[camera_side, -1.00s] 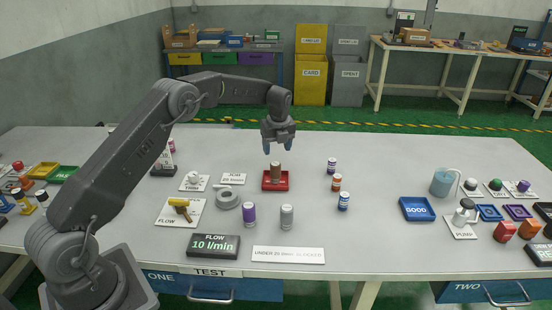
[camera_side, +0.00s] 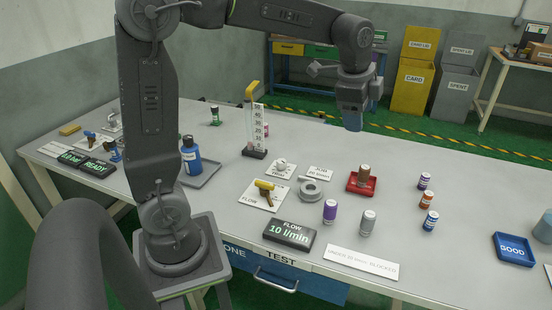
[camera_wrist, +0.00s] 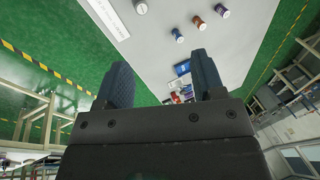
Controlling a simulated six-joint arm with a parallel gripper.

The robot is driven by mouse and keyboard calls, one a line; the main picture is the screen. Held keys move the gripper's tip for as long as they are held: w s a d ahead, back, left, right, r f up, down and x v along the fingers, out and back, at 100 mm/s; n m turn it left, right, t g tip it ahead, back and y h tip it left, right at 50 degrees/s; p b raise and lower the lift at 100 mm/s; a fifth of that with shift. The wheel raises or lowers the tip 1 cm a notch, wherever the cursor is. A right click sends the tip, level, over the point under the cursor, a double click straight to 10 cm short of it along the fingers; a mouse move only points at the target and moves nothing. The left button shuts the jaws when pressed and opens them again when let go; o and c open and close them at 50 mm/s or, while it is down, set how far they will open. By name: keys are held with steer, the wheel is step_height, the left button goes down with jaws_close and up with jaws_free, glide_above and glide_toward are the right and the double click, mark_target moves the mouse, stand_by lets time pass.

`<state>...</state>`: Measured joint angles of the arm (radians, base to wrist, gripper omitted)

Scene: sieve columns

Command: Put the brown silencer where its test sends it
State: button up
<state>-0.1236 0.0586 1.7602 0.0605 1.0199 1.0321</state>
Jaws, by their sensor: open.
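The brown silencer (camera_side: 364,174) stands upright on a small red tray (camera_side: 362,187) on the bench in the side view. My gripper (camera_side: 354,127) is above and apart from it, open and empty, seen edge-on there. Its two spread fingers show in the wrist view (camera_wrist: 161,62), with nothing between them; I cannot make out the silencer there. The flow display (camera_side: 290,234) reads 10 l/min. A job card (camera_side: 319,173) reads 20 l/min. A white sign (camera_side: 361,262) appears to read "under 20 l/min: blocked". A grey ring-shaped fixture (camera_side: 311,190) lies left of the red tray.
Purple (camera_side: 330,211) and grey (camera_side: 368,222) cylinders stand in front. Several small banded cylinders (camera_side: 426,199) stand to the right. A blue GOOD tray (camera_side: 514,249) is further right. A yellow-handled flow valve (camera_side: 264,192) and a tall scaled gauge (camera_side: 256,125) stand left.

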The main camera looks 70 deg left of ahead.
steer(key=s+d+f+n, duration=0.1)
steer(key=s+d+n, duration=0.1)
steer(key=s, duration=0.5)
steer(key=s+d+f+n+t, duration=0.1)
steer(key=s+d+n, duration=0.1)
steer(key=s+n, duration=0.3)
steer(key=s+d+n+t+h, duration=0.1)
steer(key=s+d+n, duration=0.1)
steer(key=s, duration=0.7)
steer(key=shift+s+f+n, duration=0.15)
steer(key=shift+f+n, duration=0.25)
steer(key=shift+n, duration=0.4)
